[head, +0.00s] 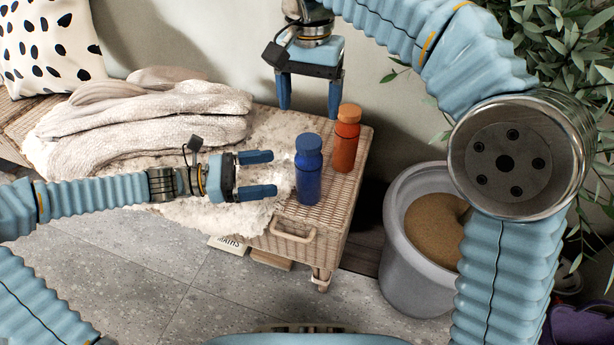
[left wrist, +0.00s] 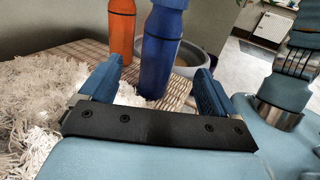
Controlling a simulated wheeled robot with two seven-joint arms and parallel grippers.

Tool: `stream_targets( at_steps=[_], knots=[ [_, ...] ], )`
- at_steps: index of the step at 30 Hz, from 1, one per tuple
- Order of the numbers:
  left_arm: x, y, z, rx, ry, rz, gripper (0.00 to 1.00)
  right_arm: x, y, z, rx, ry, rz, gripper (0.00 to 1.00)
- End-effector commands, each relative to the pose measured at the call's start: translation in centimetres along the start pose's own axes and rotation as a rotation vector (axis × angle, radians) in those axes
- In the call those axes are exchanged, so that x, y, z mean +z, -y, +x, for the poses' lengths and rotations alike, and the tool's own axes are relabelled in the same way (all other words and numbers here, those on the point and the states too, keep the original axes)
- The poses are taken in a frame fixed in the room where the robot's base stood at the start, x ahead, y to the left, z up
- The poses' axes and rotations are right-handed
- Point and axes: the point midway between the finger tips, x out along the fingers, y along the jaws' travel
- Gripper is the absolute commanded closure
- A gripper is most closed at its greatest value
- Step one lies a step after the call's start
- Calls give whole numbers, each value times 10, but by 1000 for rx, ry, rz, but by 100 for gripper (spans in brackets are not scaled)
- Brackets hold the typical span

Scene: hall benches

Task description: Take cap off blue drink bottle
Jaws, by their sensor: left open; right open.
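The blue drink bottle (head: 308,175) stands upright near the right end of a wicker bench, with its blue cap (head: 309,142) on. In the left wrist view the bottle (left wrist: 160,62) stands ahead of the fingers, and its top is cut off by the frame edge. My left gripper (head: 273,173) is open and level, pointing right at the bottle, with a small gap between its fingertips and the bottle. My right gripper (head: 309,108) is open, pointing down, above and behind the blue bottle, with nothing between its fingers.
An orange bottle (head: 345,142) stands close behind and right of the blue one. A knitted blanket (head: 150,125) and shaggy throw (head: 265,140) cover much of the wicker bench (head: 335,205). A grey planter (head: 395,255) stands to the right. A book (head: 230,244) lies below the bench.

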Motion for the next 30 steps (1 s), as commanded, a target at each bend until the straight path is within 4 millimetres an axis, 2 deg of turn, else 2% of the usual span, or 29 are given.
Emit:
stream_targets(
  at_steps=[9,15,21,29,30],
  knots=[
    [1,1,71,-6,3,0,10,0,0,0,0,0,-1,20],
    [0,1,103,-3,1,0,10,0,0,0,0,0,-1,20],
    [0,0,115,-1,-1,1,10,0,0,0,0,0,-1,20],
    [0,0,116,-1,-2,1,10,0,0,1,0,0,-1,20],
    [0,0,116,-1,-2,1,16,0,0,1,0,0,-1,20]
  ],
)
